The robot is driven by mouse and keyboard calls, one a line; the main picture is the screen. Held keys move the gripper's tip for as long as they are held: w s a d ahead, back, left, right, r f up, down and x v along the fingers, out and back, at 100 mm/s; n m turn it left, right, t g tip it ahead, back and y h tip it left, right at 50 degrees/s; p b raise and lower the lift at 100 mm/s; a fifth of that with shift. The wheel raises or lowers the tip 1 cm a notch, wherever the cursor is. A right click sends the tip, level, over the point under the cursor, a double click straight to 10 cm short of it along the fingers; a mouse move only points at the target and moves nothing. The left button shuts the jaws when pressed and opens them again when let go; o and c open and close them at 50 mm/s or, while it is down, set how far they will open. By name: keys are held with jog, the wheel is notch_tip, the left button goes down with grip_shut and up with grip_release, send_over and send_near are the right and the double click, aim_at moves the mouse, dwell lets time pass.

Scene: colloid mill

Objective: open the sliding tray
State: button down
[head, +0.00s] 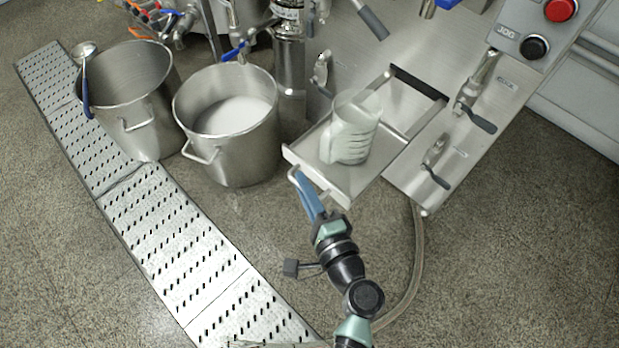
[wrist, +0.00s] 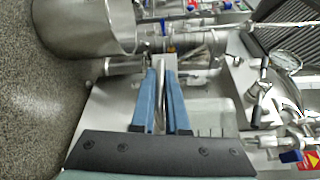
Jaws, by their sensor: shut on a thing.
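The sliding tray (head: 311,150) is a flat metal tray that stands out from the front of the steel machine, with a dark opening (head: 419,82) behind it. A translucent jug (head: 353,128) stands upright on the tray. My gripper (head: 297,177) is at the tray's front edge. Its blue fingers are shut on the tray's handle, a thin metal bar that shows between the fingers in the wrist view (wrist: 163,85). The fingers hide part of the handle. The jug also shows in part beside the fingers in the wrist view (wrist: 209,114).
A steel pot with white contents (head: 228,125) stands left of the tray, with an emptier-looking pot (head: 128,95) further left. A perforated metal floor grate (head: 165,235) runs along the left. Latches (head: 437,160) and a control box (head: 540,30) are on the right. Floor in front is mostly clear.

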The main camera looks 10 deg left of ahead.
jog(key=shift+d, duration=0.1)
jog(key=c, duration=0.9)
grip_release()
jog(key=shift+s, duration=0.1)
jog(key=p+v, duration=0.3)
jog(key=v, duration=0.9)
jog(key=shift+s+d, duration=0.2)
jog(key=shift+s, duration=0.15)
